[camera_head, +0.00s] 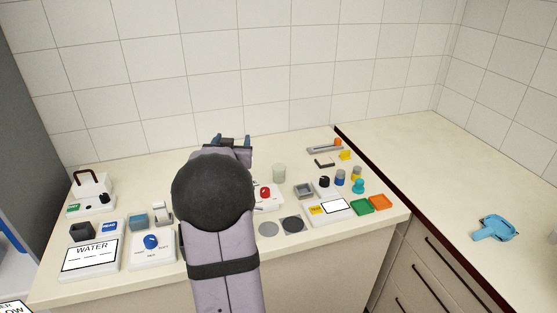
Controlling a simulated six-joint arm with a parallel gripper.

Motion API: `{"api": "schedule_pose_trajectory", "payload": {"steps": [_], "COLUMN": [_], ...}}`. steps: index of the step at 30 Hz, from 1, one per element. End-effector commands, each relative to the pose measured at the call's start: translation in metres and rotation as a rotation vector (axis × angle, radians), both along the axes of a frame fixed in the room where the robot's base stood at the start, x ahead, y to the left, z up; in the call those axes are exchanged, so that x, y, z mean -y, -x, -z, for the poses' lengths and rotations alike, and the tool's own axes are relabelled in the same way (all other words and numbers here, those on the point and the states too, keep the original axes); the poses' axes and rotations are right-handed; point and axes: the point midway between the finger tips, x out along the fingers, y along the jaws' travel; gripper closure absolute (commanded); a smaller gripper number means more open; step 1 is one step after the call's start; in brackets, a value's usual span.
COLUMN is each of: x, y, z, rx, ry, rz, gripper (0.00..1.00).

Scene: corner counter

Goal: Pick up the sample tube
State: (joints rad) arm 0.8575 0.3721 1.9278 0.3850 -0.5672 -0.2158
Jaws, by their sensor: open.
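My gripper (232,139) is at the back of the left counter near the tiled wall, with its two dark fingers apart; it looks empty. My arm hides the counter below and in front of it. I cannot tell for sure which thing is the sample tube. A pale, translucent upright cylinder (279,173) stands right of my gripper, apart from it. Small upright cylinders stand further right: a black one (323,182), a blue one with a light top (340,178) and one with a yellow top (356,173).
A WATER panel (91,254) and a blue-knob box (152,249) lie front left. A blue object (494,229) lies on the otherwise clear right counter.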

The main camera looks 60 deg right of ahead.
Motion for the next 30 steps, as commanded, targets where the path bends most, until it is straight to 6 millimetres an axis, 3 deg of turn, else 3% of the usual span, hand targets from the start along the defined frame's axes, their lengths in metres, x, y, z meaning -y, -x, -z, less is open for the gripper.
{"api": "schedule_pose_trajectory", "payload": {"steps": [1, 3, 6, 10, 14, 30], "x": [0.016, 0.028, 0.038, 0.042, 0.044, 0.063], "y": [0.027, 0.052, 0.082, 0.105, 0.111, 0.106], "z": [0.028, 0.057, 0.086, 0.107, 0.112, 0.119], "rx": [-0.040, -0.065, -0.093, -0.117, -0.124, -0.121], "ry": [-0.032, -0.059, -0.093, -0.119, -0.124, -0.125], "rz": [0.064, 0.134, 0.216, 0.275, 0.293, 0.290], "gripper": [0.42, 0.42, 0.42, 0.42, 0.42, 0.42]}}
